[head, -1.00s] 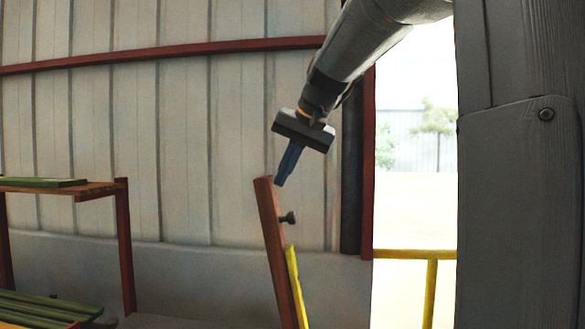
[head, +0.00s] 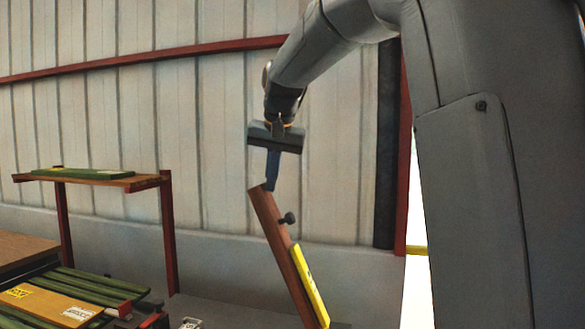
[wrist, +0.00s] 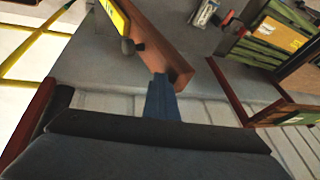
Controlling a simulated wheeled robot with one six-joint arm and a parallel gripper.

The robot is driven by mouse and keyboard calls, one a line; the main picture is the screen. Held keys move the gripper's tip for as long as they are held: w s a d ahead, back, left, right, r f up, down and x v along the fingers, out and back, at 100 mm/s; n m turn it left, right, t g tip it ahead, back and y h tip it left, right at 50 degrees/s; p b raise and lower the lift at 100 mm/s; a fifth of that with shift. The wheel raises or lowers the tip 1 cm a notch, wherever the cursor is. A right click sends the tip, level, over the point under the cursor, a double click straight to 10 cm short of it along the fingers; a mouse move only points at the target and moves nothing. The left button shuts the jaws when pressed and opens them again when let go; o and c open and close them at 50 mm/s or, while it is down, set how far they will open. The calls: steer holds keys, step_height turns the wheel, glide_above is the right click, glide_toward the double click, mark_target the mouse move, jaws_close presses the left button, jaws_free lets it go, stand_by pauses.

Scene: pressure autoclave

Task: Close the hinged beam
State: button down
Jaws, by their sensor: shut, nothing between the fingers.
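The hinged beam (head: 277,240) is a reddish-brown bar with a dark knob (head: 288,218) and a yellow strip (head: 309,285) on its side. In the head view it stands raised, its top leaning to the left; its lower end is out of the frame. My gripper (head: 270,186) is shut, its blue fingers pointing down at the beam's top end. The fingertips look to be touching the beam or very close to it. In the wrist view the beam (wrist: 152,40) runs up from the fingertips (wrist: 160,78), with nothing held between them.
A red-framed shelf (head: 110,181) with a green slat on it stands at the left by the wall. Green slats and an orange labelled panel (head: 50,305) lie at the lower left. A yellow rail (wrist: 35,45) shows in the wrist view.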

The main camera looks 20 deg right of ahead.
steer(key=w+a+f+g+h, duration=0.1)
steer(key=w+a+f, duration=0.7)
steer(key=a+f, duration=0.15)
steer(key=w+a+f+g+h, duration=0.1)
steer(key=w+a+f+h, duration=0.1)
steer(key=w+a+f, duration=0.8)
steer(key=w+a+f+b, duration=0.1)
steer(key=a+f+b, duration=0.2)
steer(key=f, duration=0.5)
steer(key=w+a+f+b, duration=0.1)
steer(key=a+f+b, duration=0.2)
steer(key=f, duration=0.6)
steer(key=w+a+f+b, duration=0.2)
steer(key=f+b, duration=0.3)
steer(key=f, duration=0.3)
steer(key=shift+a+f+n, duration=0.2)
steer(key=shift+a+n, duration=0.2)
steer(key=shift+a, duration=0.15)
steer(key=shift+s+f, duration=0.1)
